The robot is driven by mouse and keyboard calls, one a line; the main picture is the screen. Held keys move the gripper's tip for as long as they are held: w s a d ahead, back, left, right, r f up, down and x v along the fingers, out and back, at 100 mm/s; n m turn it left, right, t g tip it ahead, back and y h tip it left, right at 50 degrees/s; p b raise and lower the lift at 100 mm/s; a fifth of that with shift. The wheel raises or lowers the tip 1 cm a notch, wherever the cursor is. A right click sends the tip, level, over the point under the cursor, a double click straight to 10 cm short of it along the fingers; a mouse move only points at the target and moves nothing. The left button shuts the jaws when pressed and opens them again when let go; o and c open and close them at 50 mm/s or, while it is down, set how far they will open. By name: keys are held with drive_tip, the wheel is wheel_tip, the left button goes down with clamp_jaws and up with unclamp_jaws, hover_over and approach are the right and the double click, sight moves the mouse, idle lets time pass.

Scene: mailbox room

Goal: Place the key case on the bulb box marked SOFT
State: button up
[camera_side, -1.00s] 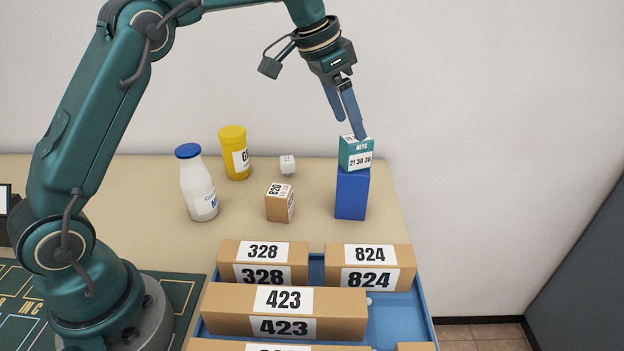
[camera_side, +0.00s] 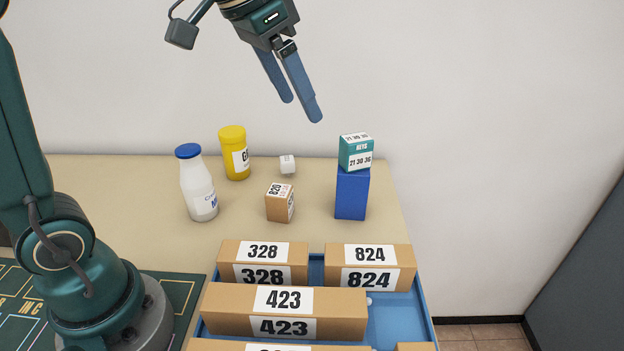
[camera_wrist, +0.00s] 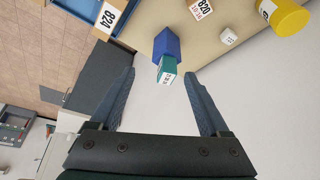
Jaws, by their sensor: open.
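The teal key case (camera_side: 355,152), marked KEYS and 21 30 36, sits on top of a plain blue box (camera_side: 352,195) at the right end of the table. I cannot read SOFT on the blue box's visible faces. In the wrist view the key case (camera_wrist: 167,68) and the blue box (camera_wrist: 165,43) show ahead, between the fingers. My gripper (camera_side: 303,108) is open and empty, above and to the left of the key case in the side view, apart from it. Both fingers also show in the wrist view (camera_wrist: 160,76).
A small brown box marked 820 (camera_side: 280,204), a white cube (camera_side: 287,165), a yellow jar (camera_side: 233,155) and a white bottle with a blue cap (camera_side: 199,190) stand to the left. A blue tray (camera_side: 397,318) with several numbered brown boxes is in front.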

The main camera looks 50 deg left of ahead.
drive_tip(key=s+f+n, duration=0.2)
drive_tip(key=s+f, duration=0.7)
drive_tip(key=s, duration=0.5)
drive_tip(key=shift+s+d+f+t+y, duration=0.15)
drive_tip(key=shift+s+f+t+y, duration=0.1)
drive_tip(key=shift+s+t+y, duration=0.15)
